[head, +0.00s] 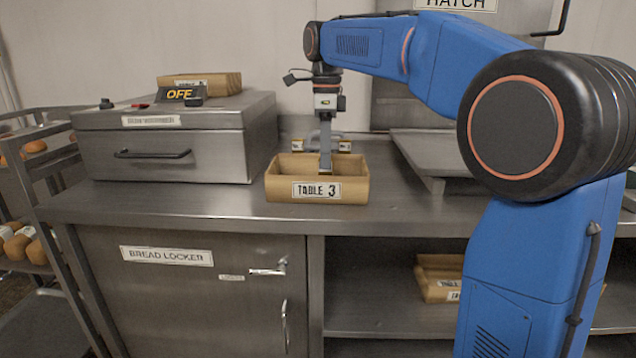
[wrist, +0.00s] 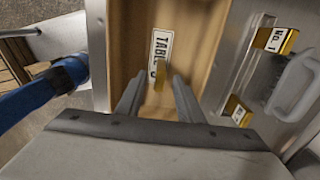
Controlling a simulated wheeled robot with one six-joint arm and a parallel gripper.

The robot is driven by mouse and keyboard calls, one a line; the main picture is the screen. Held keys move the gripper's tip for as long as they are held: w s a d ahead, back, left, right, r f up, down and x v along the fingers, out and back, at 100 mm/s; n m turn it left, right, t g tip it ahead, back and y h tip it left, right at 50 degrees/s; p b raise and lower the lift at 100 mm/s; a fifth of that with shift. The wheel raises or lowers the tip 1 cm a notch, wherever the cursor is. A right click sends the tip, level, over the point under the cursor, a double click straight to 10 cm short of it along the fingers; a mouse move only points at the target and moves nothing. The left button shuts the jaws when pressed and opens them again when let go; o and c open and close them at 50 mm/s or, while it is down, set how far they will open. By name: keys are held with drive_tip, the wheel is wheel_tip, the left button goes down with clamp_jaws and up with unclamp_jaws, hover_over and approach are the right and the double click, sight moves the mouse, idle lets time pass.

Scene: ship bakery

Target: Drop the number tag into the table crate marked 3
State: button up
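The wooden crate marked TABLE 3 (head: 288,189) stands on the steel counter, its label facing me. My gripper (head: 325,166) points straight down with its fingertips inside the crate. In the wrist view my gripper (wrist: 159,80) has its two fingers apart, with a gap on each side of a small gold piece (wrist: 160,78), which looks like the number tag. It appears beyond the fingertips, over part of a TABLE 3 label (wrist: 159,48) in the crate (wrist: 198,45). Its number is hidden, and I cannot tell whether it lies on the crate floor.
A rack with a grey handle (wrist: 296,84) and gold tags, one reading NO. 1 (wrist: 276,40), stands behind the crate. A steel oven-like box (head: 165,150) is at left, with another crate (head: 222,84) on top. Another TABLE crate (head: 437,290) is on the lower shelf.

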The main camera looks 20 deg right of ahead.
wheel_tip(320, 180, up, 12)
idle(0.7)
